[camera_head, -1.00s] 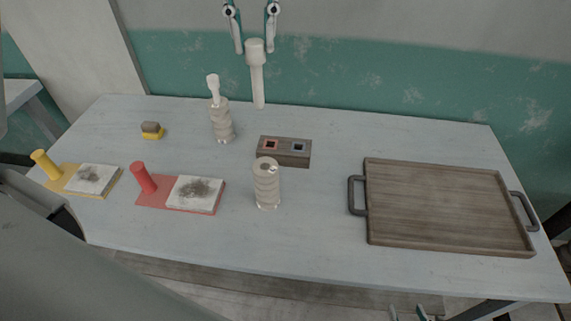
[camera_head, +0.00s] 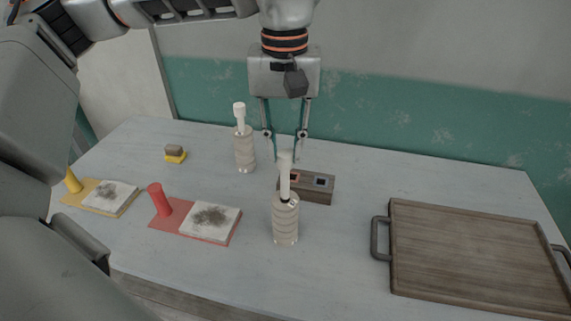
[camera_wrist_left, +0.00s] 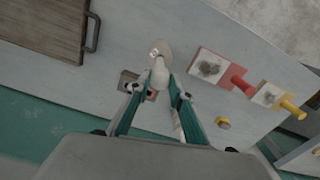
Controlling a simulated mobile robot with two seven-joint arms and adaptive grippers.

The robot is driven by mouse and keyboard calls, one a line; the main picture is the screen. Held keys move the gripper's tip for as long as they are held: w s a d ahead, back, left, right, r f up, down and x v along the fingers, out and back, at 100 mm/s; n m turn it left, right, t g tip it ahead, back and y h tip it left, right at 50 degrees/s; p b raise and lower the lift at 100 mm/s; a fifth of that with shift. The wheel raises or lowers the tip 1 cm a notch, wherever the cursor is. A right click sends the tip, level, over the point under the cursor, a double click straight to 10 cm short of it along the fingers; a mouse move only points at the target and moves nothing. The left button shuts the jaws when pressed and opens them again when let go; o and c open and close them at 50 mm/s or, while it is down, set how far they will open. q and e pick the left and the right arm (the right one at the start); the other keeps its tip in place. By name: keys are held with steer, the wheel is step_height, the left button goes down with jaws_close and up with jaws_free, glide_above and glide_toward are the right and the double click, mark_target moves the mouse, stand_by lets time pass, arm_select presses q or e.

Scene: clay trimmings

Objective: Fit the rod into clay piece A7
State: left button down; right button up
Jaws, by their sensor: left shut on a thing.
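A pale rod (camera_head: 285,180) with a thicker head stands upright over the front clay piece (camera_head: 285,222), a ridged beige cylinder. The rod's lower end meets the dark opening in its top and seems partly inside; how deep is hidden. My left gripper (camera_head: 287,158) is shut on the rod's head from above. In the left wrist view the rod (camera_wrist_left: 160,72) lies between the fingers (camera_wrist_left: 160,90), in front of the pale clay piece (camera_wrist_left: 160,47). A second ridged clay piece (camera_head: 245,155) behind holds another pale rod. I cannot read which piece is A7.
A dark holder block (camera_head: 318,188) with two square sockets stands close behind the front clay piece. A wooden tray (camera_head: 470,290) is at right. Red (camera_head: 172,221) and yellow (camera_head: 90,196) boards lie left, with a small yellow-based block (camera_head: 175,156) behind.

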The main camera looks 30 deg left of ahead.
mark_target(285, 177)
arm_select(q)
steer(key=shift+f, duration=0.35)
step_height(285, 177, down, 3)
steer(key=shift+f, duration=0.3)
steer(key=shift+f, duration=0.15)
steer(key=c, duration=1.8)
jaws_free()
